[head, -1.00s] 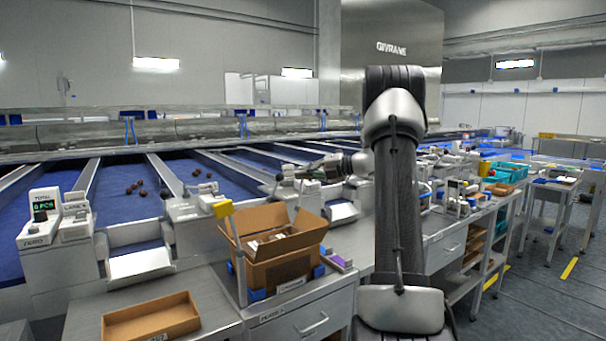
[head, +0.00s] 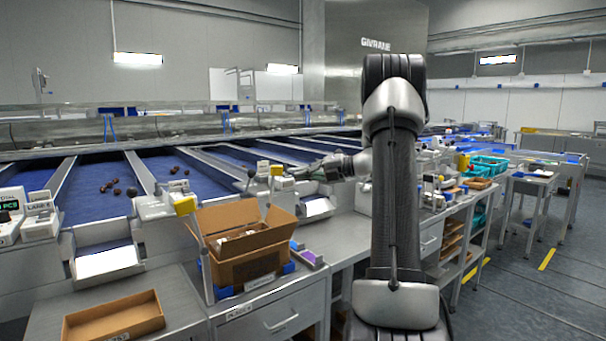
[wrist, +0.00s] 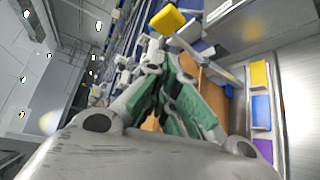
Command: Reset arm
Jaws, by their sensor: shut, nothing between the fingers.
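My arm rises in front of the head camera and bends away over the line of benches. My gripper (wrist: 160,88) shows in the wrist view with its green-padded fingers together and nothing between them. In the head view only part of it (head: 328,170) shows beyond my arm, above the bench devices and clear of the cardboard box. My arm hides some of the benches behind it.
An open cardboard box (head: 250,268) stands on the near bench, with a shallow cardboard tray (head: 80,326) to its left. A yellow block (head: 185,205) tops a post beside the box. Dark dates lie on the blue belts (head: 85,195). Open floor (head: 530,300) lies at right.

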